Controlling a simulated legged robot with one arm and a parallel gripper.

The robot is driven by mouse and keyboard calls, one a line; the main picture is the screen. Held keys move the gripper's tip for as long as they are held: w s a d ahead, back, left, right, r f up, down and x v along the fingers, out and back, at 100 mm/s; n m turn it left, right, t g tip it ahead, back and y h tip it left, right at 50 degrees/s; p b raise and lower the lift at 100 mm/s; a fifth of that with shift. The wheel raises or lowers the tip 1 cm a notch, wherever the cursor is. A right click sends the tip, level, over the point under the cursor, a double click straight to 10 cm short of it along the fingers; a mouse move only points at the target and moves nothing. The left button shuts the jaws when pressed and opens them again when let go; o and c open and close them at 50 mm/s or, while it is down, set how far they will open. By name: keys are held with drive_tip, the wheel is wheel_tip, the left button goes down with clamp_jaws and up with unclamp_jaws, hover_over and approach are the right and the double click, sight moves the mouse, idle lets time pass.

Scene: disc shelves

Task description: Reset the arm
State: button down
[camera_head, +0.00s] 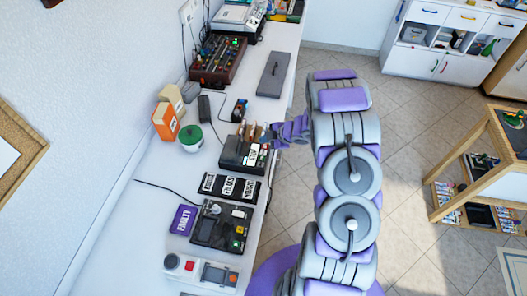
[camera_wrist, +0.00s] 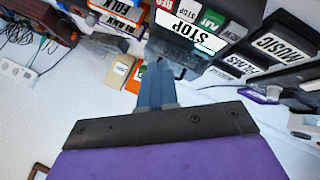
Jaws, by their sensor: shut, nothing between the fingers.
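My arm rises from the bottom of the head view and bends left over the edge of the white counter (camera_head: 178,190). My gripper (camera_head: 268,133) is at the black device with labelled keys (camera_head: 236,153). In the wrist view my gripper (camera_wrist: 157,70) has its blue fingers together, with nothing held. I cannot tell whether the fingertips touch the device.
A label strip (camera_head: 230,187), a purple FAULTY card (camera_head: 184,219) and a black player (camera_head: 220,228) lie nearer on the counter. A green bowl (camera_head: 191,138) and orange box (camera_head: 165,122) stand by the wall. Tiled floor right of the counter is open up to a wooden stand (camera_head: 470,165).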

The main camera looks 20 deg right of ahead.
idle(0.6)
drive_tip(key=s+d+r+m+h, duration=0.1)
drive_tip(key=d+r+m+h, duration=0.3)
drive_tip(key=r, duration=0.5)
drive_tip(key=s+d+r+m+h, duration=0.1)
drive_tip(key=d+r+m+h, duration=0.3)
drive_tip(key=r, duration=0.5)
drive_tip(key=s+r+m+g+h, duration=0.2)
drive_tip(key=s+r, duration=0.2)
drive_tip(key=s, duration=0.2)
drive_tip(key=s+a+r+m+g+y, duration=0.1)
drive_tip(key=s+a+r+m+g, duration=0.1)
drive_tip(key=s+a, duration=0.5)
drive_tip(key=s+a+r+m+g+y, duration=0.2)
drive_tip(key=s+a, duration=0.5)
drive_tip(key=s, duration=0.9)
drive_tip(key=s+a+r+m+g+y, duration=0.1)
drive_tip(key=s+a+r+m+g, duration=0.1)
drive_tip(key=s+a, duration=0.5)
drive_tip(key=s+r+g, duration=0.1)
drive_tip(key=s, duration=0.4)
drive_tip(key=shift+m, duration=0.3)
drive_tip(key=shift+d, duration=0.15)
